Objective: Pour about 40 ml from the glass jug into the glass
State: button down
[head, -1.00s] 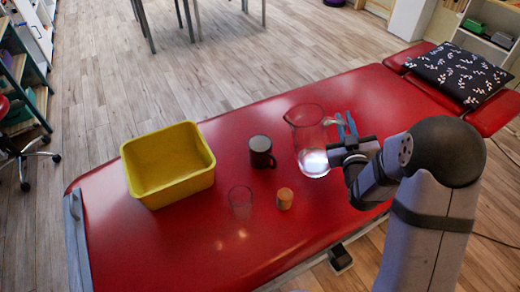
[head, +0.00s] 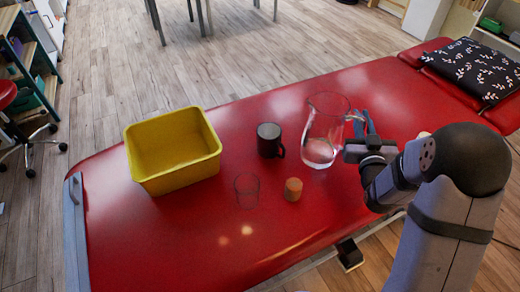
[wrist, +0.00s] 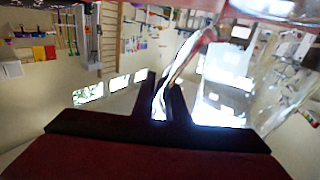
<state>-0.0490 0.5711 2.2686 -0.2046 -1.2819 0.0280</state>
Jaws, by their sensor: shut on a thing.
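The clear glass jug (head: 327,125) is about upright over the red couch, with some clear liquid low in it. I cannot tell whether its base touches the couch. My gripper (head: 358,128) is on its right side, shut on the handle. In the wrist view the fingers (wrist: 165,100) close around the clear handle (wrist: 182,62), and the jug's wall (wrist: 245,75) fills the right. The glass (head: 246,191) stands upright on the couch, left of and nearer than the jug. It is so clear that I cannot tell whether it holds liquid.
A dark mug (head: 268,140) stands between jug and glass, a little farther back. A small orange-brown cylinder (head: 293,189) stands right of the glass. A yellow bin (head: 139,165) is at the left on the red couch (head: 200,250). A patterned pillow (head: 475,70) lies far right.

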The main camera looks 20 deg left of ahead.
notch_tip(320, 180, up, 14)
jog(key=r, duration=0.1)
jog(key=a+r+n+g+y+p, duration=0.2)
jog(key=a+n+g+y+p, duration=0.7)
jog(key=a+p, duration=0.5)
jog(key=s+a+f+n+g+y+p, duration=0.3)
jog(key=s+a+f+y, duration=0.1)
jog(key=f, duration=0.4)
jog(key=shift+a, duration=0.65)
jog(key=shift+r, duration=0.15)
